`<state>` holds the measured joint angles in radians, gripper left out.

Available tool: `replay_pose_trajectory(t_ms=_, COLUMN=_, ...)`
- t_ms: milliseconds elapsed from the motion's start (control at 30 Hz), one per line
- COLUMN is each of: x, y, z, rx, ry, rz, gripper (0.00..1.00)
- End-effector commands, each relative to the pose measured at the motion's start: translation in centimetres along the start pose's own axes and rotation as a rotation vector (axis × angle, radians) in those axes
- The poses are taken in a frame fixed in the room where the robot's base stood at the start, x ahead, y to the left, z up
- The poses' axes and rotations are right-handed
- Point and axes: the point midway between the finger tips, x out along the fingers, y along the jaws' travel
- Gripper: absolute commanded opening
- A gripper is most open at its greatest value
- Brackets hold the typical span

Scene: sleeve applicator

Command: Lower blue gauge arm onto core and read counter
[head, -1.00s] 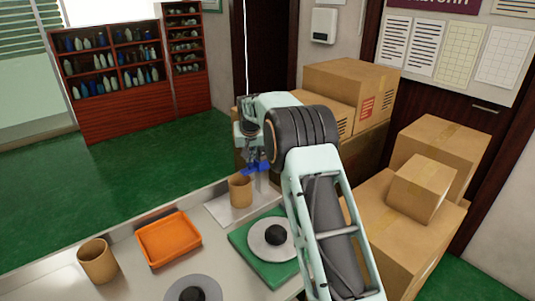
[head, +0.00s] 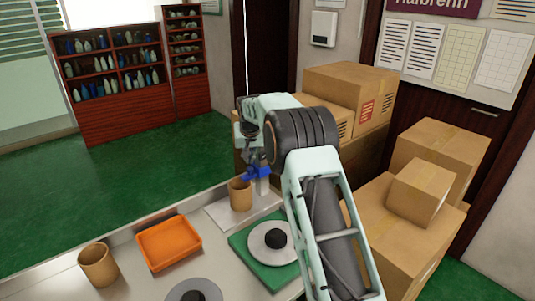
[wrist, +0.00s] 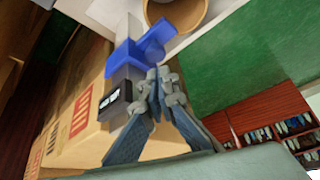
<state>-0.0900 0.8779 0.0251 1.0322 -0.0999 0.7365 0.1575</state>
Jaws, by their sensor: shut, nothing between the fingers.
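The blue gauge arm (head: 257,173) is beside the top of a brown cardboard core (head: 240,195) on a pale base plate. In the wrist view the blue arm (wrist: 122,54) reaches toward the core (wrist: 172,14); I cannot tell whether they touch. A small black counter (wrist: 114,97) sits on the grey post just below the blue arm. Its light display is too small to read. My gripper (wrist: 160,76) is shut and empty, with its fingertips close to the blue arm and counter.
An orange tray (head: 170,242) and a second core (head: 98,265) stand on the table to the left. A green pad (head: 277,279) with a grey disc and black knob (head: 275,239) is in front of the gauge. Cardboard boxes (head: 425,228) crowd the right side.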

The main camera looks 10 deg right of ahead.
Motion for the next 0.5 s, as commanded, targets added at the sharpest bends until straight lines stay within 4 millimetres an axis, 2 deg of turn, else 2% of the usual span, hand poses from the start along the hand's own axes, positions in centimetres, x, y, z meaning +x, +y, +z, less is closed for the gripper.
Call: replay_pose_trajectory(t_ms=500, x=-4.0, y=0.0, z=-2.2, rx=0.000, ry=0.002, rz=0.000, gripper=0.00)
